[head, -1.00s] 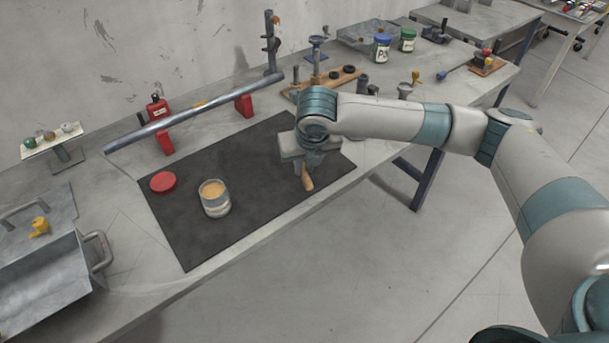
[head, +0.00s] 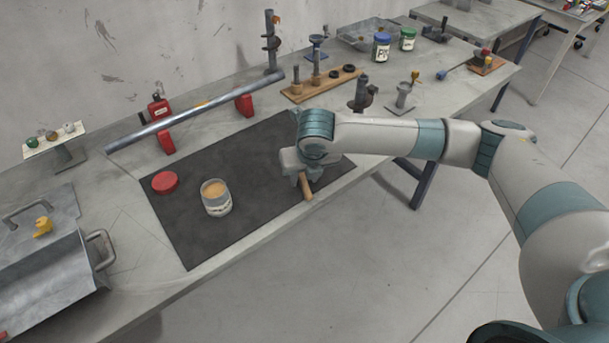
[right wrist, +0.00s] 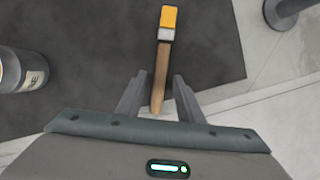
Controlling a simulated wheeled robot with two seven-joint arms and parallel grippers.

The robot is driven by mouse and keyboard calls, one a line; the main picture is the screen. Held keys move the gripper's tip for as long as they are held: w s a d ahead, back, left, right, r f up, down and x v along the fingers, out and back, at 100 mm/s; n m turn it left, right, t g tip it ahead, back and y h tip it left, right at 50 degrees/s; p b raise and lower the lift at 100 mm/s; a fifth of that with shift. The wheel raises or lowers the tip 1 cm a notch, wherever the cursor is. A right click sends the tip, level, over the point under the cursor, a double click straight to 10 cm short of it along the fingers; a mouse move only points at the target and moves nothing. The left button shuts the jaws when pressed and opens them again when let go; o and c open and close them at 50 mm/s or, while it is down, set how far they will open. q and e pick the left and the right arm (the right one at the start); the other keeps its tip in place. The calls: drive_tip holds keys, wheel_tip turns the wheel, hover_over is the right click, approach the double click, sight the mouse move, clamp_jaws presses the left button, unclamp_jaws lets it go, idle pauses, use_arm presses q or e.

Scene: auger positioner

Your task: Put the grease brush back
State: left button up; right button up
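The grease brush has a yellow bristle head, a pale ferrule and a wooden handle. In the right wrist view the brush (right wrist: 162,60) lies over the dark mat, its handle running back between my fingers. In the head view only the handle end (head: 306,189) shows, near the mat's front edge; my gripper hides the bristles. My right gripper (head: 303,177) is low over the brush. In the right wrist view its fingers (right wrist: 158,95) are apart, one on each side of the handle, with gaps. My left gripper is not in view.
An open tin (head: 216,198) with tan contents stands on the mat (head: 200,240), beside a red lid (head: 165,183). A long metal tube (head: 200,108) rests on red supports behind. A metal tray (head: 45,285) is at left. A wooden board (head: 322,85) with posts stands behind my arm.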

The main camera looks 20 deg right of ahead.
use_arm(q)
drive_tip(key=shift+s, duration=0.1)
use_arm(e)
drive_tip(key=shift+r, duration=0.15)
